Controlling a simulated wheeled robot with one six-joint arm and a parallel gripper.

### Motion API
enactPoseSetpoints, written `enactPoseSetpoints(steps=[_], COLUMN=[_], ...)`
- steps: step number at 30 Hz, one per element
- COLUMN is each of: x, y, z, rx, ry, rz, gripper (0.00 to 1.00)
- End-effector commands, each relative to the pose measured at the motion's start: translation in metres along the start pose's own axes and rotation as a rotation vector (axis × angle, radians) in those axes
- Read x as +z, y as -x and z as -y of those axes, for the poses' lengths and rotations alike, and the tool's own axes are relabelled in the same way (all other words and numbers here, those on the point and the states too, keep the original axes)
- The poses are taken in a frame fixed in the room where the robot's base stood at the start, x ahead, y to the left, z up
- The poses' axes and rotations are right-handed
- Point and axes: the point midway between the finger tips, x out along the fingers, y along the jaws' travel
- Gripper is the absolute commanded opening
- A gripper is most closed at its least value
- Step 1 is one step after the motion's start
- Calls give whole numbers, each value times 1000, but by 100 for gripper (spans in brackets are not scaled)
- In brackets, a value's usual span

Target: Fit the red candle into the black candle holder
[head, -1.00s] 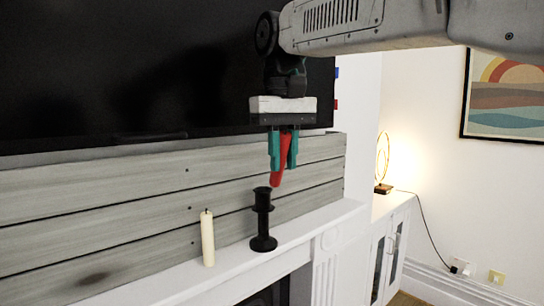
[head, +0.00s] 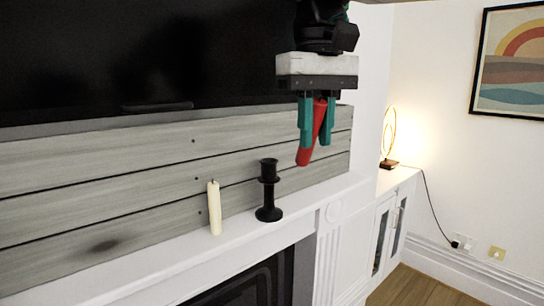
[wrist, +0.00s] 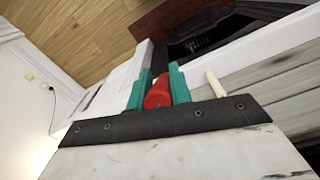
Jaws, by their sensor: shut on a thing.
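The red candle (head: 306,152) is held between the green fingers of my gripper (head: 316,143) and hangs below them, its lower end tilted to the left. In the wrist view the red candle (wrist: 158,93) shows end-on between the fingers of my gripper (wrist: 158,88). The black candle holder (head: 268,192) stands upright on the white mantel, below and to the left of the red candle. The candle and holder are apart in the head view.
A cream candle (head: 214,208) stands on the mantel (head: 190,251) left of the holder; it shows in the wrist view too (wrist: 215,84). Wood panelling (head: 130,196) and a dark screen (head: 120,60) rise behind. A lit lamp (head: 389,140) stands on the cabinet at right.

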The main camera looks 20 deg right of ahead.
Motion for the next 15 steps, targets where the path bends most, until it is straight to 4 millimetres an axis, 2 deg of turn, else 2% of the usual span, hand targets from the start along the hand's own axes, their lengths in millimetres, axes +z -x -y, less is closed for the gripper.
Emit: enactPoseSetpoints(steps=[12, 15], x=[-104, -122], y=[-11, -12], z=[-2, -2], rx=[0, 0], ry=[-1, 0], rz=[4, 2], gripper=[0, 0])
